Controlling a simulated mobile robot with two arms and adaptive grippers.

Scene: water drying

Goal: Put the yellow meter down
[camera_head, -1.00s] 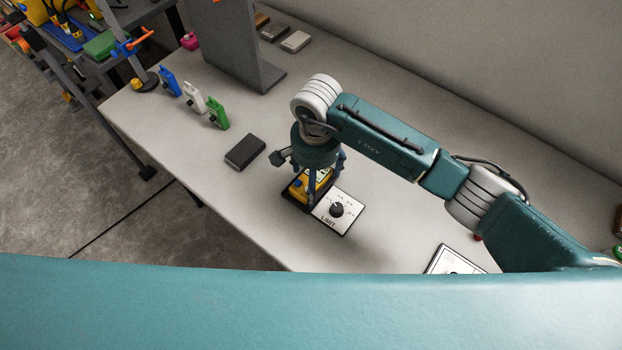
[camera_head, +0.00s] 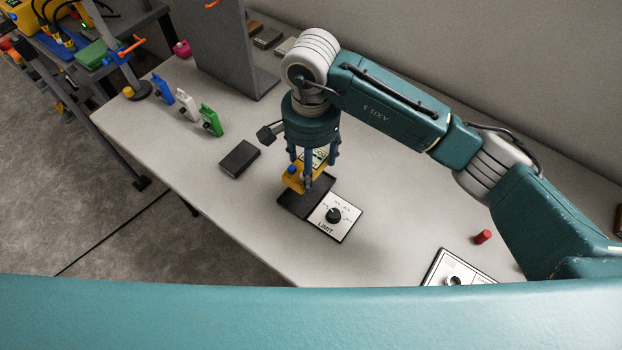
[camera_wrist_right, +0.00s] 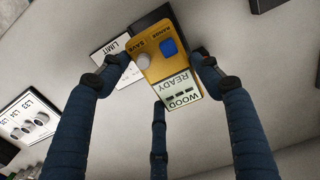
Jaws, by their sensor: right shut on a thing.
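The yellow meter (camera_head: 292,181) is gripped in my right gripper (camera_head: 311,174), just above the dark tray (camera_head: 298,206) on the bench. In the right wrist view the meter (camera_wrist_right: 150,47) sits between two blue fingers of my right gripper (camera_wrist_right: 161,62), one on each side; a third finger is below it. Its display reads WOOD READY, and it has a blue button and a pale round knob. Bare tray floor shows under the meter. My left gripper is not in view.
A white LIMIT panel with a black dial (camera_head: 334,214) adjoins the tray. A dark block (camera_head: 239,159) lies to the left, with blue, white and green clips (camera_head: 210,121) behind it. A red cylinder (camera_head: 482,237) and another panel (camera_head: 447,268) are at the right.

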